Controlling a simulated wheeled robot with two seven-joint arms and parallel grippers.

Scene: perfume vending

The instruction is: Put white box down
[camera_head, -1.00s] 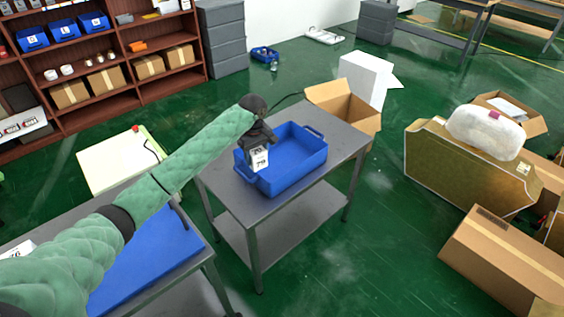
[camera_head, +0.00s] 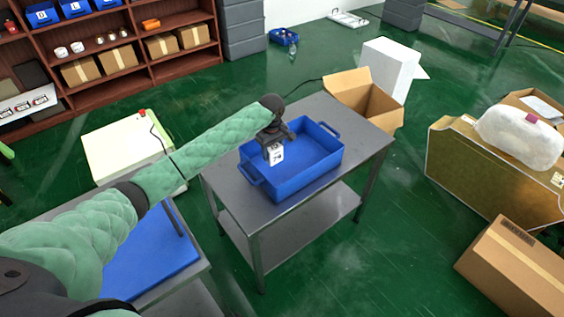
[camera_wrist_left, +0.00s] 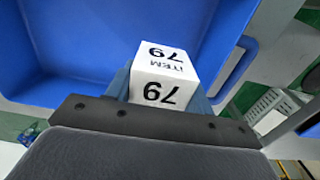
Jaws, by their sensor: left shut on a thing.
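The white box (camera_head: 276,156), marked "ITEM 79", is in my left gripper (camera_head: 276,146). In the left wrist view the white box (camera_wrist_left: 163,75) sits between the fingers (camera_wrist_left: 165,90), with the blue bin (camera_wrist_left: 95,40) behind it. In the head view the box appears over the left part of the blue bin (camera_head: 322,178), which stands on a grey metal table (camera_head: 232,188). I cannot tell how far the box is above the bin floor. The visible bin floor is bare. My right gripper does not show.
An open cardboard box (camera_head: 372,100) stands behind the table. A white block (camera_head: 388,68) is beyond it. A second table with a blue surface (camera_head: 150,262) is at the lower left. Shelves (camera_head: 140,50) line the back left.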

